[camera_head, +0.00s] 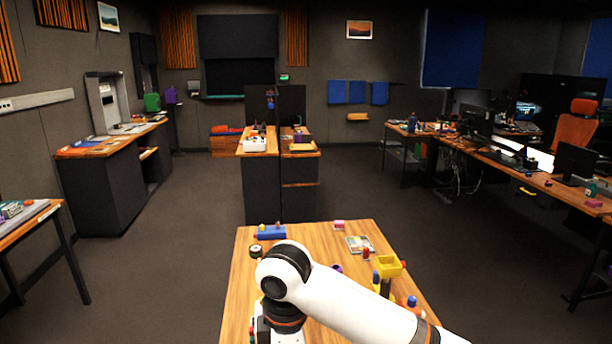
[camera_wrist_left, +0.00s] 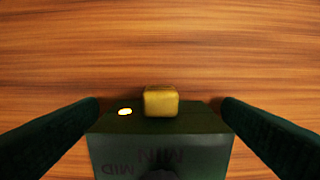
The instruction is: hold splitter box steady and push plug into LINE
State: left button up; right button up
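In the left wrist view a dark green box (camera_wrist_left: 200,122) with printed lettering, "MID" and part of another word, stands between my left gripper's fingers (camera_wrist_left: 160,112). The fingers are spread on either side of it, with a strip of wood showing between the box and the right finger. A yellow block (camera_wrist_left: 161,101) is at its far edge, and a small bright spot (camera_wrist_left: 125,111) is on its top. A dark round part shows at the bottom. I cannot pick out the plug or the LINE label. In the head view a white arm of mine crosses the table from the right; its gripper is hidden.
The wooden table (camera_head: 240,300) carries a blue block (camera_head: 270,232), a dark round item (camera_head: 256,251), a yellow bin (camera_head: 390,265), a flat card-like item (camera_head: 359,245) and several small pieces on the right. Its middle back is fairly clear.

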pick_arm(q)
jog(key=shift+r, duration=0.1)
notch_tip(320, 180, up, 12)
dwell(0.5)
jog(key=shift+o, duration=0.5)
jog(key=shift+o, duration=0.7)
notch_tip(320, 180, up, 6)
jog(key=p, duration=0.8)
